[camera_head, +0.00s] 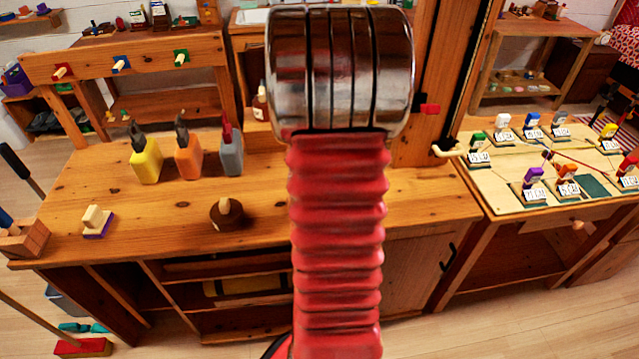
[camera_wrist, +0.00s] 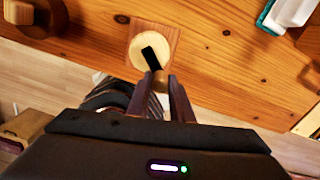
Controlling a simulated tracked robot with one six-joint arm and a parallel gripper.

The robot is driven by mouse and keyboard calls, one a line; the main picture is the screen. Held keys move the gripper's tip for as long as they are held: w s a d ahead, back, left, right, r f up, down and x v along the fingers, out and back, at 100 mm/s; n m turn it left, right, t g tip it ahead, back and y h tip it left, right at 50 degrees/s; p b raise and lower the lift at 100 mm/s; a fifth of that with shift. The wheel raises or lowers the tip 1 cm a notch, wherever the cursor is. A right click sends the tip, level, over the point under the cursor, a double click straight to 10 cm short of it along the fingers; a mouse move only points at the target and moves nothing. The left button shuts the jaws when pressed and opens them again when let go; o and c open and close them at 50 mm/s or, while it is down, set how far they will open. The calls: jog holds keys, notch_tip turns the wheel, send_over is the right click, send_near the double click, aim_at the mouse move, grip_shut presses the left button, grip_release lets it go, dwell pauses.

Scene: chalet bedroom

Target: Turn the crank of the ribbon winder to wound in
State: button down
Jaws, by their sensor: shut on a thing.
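The ribbon winder shows in the wrist view as a square wooden base with a pale round drum (camera_wrist: 144,45) on the wooden desk (camera_wrist: 225,65). Its black crank arm (camera_wrist: 150,58) slants from the drum toward my gripper (camera_wrist: 168,84). The dark fingers are shut around the small wooden crank knob (camera_wrist: 159,78), which they partly hide. In the head view, my red and chrome arm covers the middle of the desk, and I cannot make out the winder or my fingers there. No wound-in mark is legible.
A round dark wooden object (camera_head: 228,212) stands on the desk left of my arm. Behind it are yellow (camera_head: 146,160), orange (camera_head: 188,155) and grey (camera_head: 230,152) bottles. A board with several labelled stamps (camera_head: 545,160) is at right. A teal and white item (camera_wrist: 285,15) is near the winder.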

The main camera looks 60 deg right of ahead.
jog(key=shift+a+m, duration=0.3)
jog(key=shift+m, duration=0.7)
jog(key=c, duration=1.6)
grip_release()
jog(key=shift+o, duration=0.2)
jog(key=shift+r, duration=0.1)
notch_tip(320, 180, up, 14)
jog(key=shift+f, duration=0.2)
